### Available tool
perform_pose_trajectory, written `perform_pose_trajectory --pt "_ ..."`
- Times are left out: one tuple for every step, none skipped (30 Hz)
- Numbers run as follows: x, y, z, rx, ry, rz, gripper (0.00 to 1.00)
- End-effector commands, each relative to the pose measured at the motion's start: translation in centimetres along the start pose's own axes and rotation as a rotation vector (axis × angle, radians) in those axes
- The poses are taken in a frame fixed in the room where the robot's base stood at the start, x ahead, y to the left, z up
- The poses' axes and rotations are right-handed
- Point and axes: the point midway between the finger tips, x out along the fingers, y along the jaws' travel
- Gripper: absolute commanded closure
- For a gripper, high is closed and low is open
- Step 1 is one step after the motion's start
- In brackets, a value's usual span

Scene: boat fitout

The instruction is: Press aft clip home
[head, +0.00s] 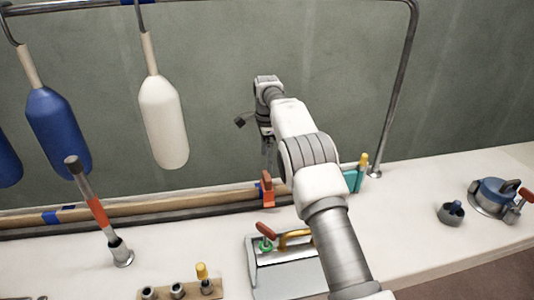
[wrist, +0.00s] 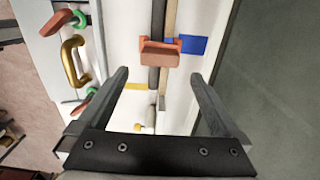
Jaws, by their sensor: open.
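An orange-red clip (head: 267,188) stands upright on the long pole lying along the back of the white deck. In the wrist view the orange clip (wrist: 159,54) sits across the pole (wrist: 157,18), with blue tape (wrist: 192,46) beside it. A teal clip-like block (head: 353,180) with a yellow-topped piece stands farther right; I cannot tell which is the aft one. My gripper (head: 268,150) is above the back of the deck, its fingers partly hidden. In the wrist view my gripper (wrist: 160,74) is open and empty, the clip showing ahead between its fingertips, apart from them.
A hatch panel (head: 285,278) with a brass handle (head: 296,239) and a red lever (head: 265,230) lies in front. Blue (head: 58,130) and white (head: 162,122) fenders hang from the metal rail (head: 392,90) at left.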

Motion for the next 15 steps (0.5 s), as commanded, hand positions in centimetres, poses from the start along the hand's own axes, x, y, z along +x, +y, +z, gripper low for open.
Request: perform_pose_trajectory --pt "1.3 0.1 0.0 -0.001 0.000 0.004 0.00" --pt "1.8 0.1 0.0 -0.001 0.000 0.004 0.00" --pt "2.6 0.1 0.0 -0.001 0.000 0.004 0.00" --pt "3.2 0.1 0.0 -0.001 0.000 0.004 0.00" --pt "3.9 0.1 0.0 -0.001 0.000 0.004 0.00" --pt "4.7 0.1 0.0 -0.001 0.000 0.005 0.00" --pt "5.2 0.1 0.0 -0.001 0.000 0.003 0.00" --pt "5.8 0.1 0.0 -0.001 0.000 0.003 0.00" --pt "6.6 0.1 0.0 -0.001 0.000 0.004 0.00" --pt "7.2 0.1 0.0 -0.001 0.000 0.003 0.00" --pt "7.8 0.1 0.0 -0.001 0.000 0.003 0.00" --pt "8.6 0.1 0.0 -0.001 0.000 0.003 0.00" --pt "9.2 0.1 0.0 -0.001 0.000 0.004 0.00" --pt "9.8 0.1 0.0 -0.002 0.000 0.004 0.00" --pt "10.5 0.1 0.0 -0.002 0.000 0.003 0.00"
